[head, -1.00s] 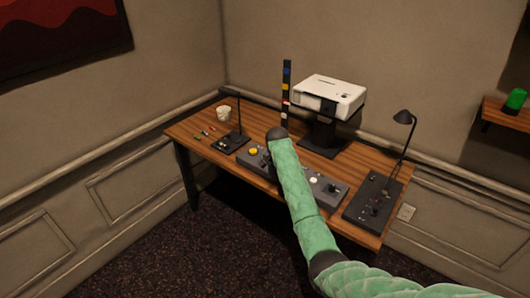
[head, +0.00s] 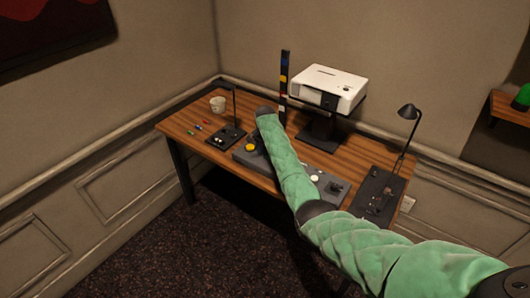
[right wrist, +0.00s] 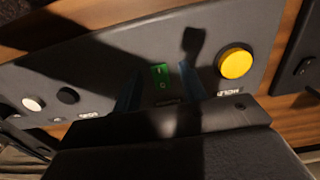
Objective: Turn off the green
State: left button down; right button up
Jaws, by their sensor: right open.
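A green rocker switch (right wrist: 160,77) with light marks on it sits on a dark grey panel in the right wrist view. My right gripper (right wrist: 159,72) is open, with one dark finger on each side of the switch and nothing held between them. I cannot tell whether the fingers touch the panel or which side of the switch is pressed. In the head view my green right arm reaches over the grey control panel (head: 325,182) and hides the switch. A green lamp (head: 523,96) stands on the right wall shelf. My left gripper is out of view.
A yellow button (right wrist: 235,63) is right of the switch; white (right wrist: 33,104) and black (right wrist: 68,96) knobs are left.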

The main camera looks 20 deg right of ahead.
jog(key=shift+s+f, duration=0.15)
jog(key=shift+f, duration=0.4)
grip_shut()
jog(key=shift+w+d+g+y, duration=0.2)
jog(key=shift+g+y, duration=0.2)
jog(key=shift+y, duration=0.1)
jog(key=shift+w+d+g+y, duration=0.1)
jog(key=shift+d+g+y, duration=0.05)
jog(key=shift+g+y, duration=0.2)
jog(key=shift+r+y, duration=0.2)
jog(key=shift+y, duration=0.15)
